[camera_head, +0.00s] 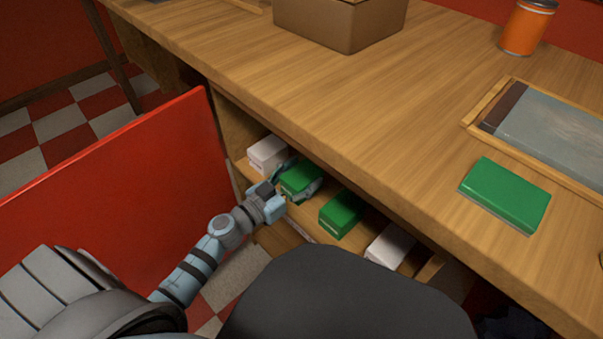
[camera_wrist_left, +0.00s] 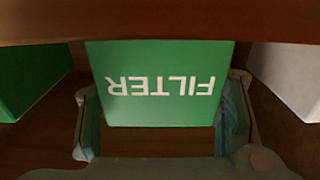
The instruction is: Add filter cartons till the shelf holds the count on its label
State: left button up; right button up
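My left gripper (camera_head: 299,183) reaches into the shelf (camera_head: 243,166) under the counter, its fingers on either side of a green carton (camera_head: 297,177). In the left wrist view this carton (camera_wrist_left: 160,100) reads FILTER, upside down, between the fingers (camera_wrist_left: 160,125). The fingers look spread, with a small gap at its left side. Another green carton (camera_head: 342,213) stands to its right on the shelf. White cartons stand at the left (camera_head: 268,154) and right (camera_head: 389,246). A green carton (camera_head: 505,194) lies on the counter. The label's count is not readable. My right gripper is out of view.
The wooden counter (camera_head: 370,110) overhangs the shelf closely. On it are a cardboard box (camera_head: 340,22), an orange can (camera_head: 527,27) and a wooden-framed tray (camera_head: 545,130). A red panel (camera_head: 130,210) stands left of the shelf. The counter's middle is clear.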

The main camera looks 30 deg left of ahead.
aim_at(288, 186)
pick_arm(q)
jog(key=shift+o, duration=1.4)
jog(key=shift+s, duration=0.15)
jog(key=v, duration=0.7)
jog(key=shift+s+a, duration=0.1)
jog(key=shift+s, duration=0.05)
